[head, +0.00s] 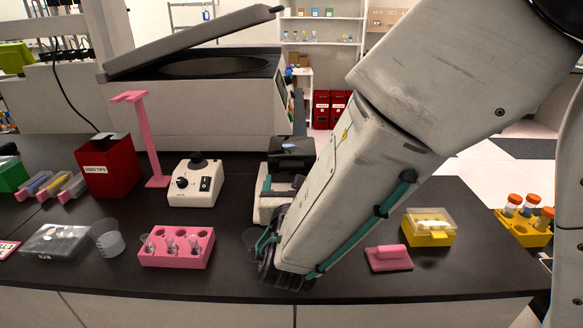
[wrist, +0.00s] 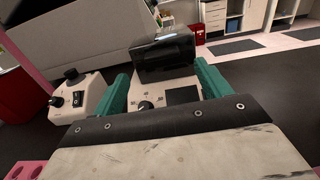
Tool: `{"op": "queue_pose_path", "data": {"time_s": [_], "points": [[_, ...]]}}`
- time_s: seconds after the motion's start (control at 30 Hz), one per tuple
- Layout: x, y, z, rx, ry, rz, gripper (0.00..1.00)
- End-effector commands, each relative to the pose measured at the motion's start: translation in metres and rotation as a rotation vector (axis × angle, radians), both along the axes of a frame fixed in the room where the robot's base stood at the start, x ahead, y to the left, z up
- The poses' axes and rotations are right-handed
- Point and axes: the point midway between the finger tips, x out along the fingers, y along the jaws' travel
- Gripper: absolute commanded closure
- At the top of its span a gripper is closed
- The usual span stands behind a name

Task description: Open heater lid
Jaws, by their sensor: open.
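The heater is a small white block (head: 266,206) with a dark glossy lid (head: 291,148), standing mid-bench and partly hidden behind my arm in the head view. In the wrist view the lid (wrist: 166,58) is straight ahead, above the white body (wrist: 145,94) with a black knob and a dark panel. I cannot tell for certain whether the lid is closed or raised. My gripper (head: 270,250) is low at the front of the heater. Its green fingers (wrist: 164,84) are open, one on each side of the heater in the wrist view, with nothing held.
A white knobbed device (head: 195,184) and a pink tube rack (head: 176,248) stand left of the heater. A large machine (head: 190,105) with a raised lid is behind. A pink block (head: 388,259) and yellow box (head: 428,228) sit right.

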Motion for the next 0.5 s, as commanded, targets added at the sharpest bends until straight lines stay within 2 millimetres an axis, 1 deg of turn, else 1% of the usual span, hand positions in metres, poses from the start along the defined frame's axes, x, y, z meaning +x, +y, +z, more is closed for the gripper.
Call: {"op": "queue_pose_path", "data": {"time_s": [0.3,0.4,0.5], "points": [[0.050,-0.004,0.001,0.002,-0.001,-0.007,0.24],[0.062,-0.004,0.000,0.002,0.000,-0.006,0.24],[0.069,-0.005,0.001,0.003,-0.001,-0.006,0.24]]}}
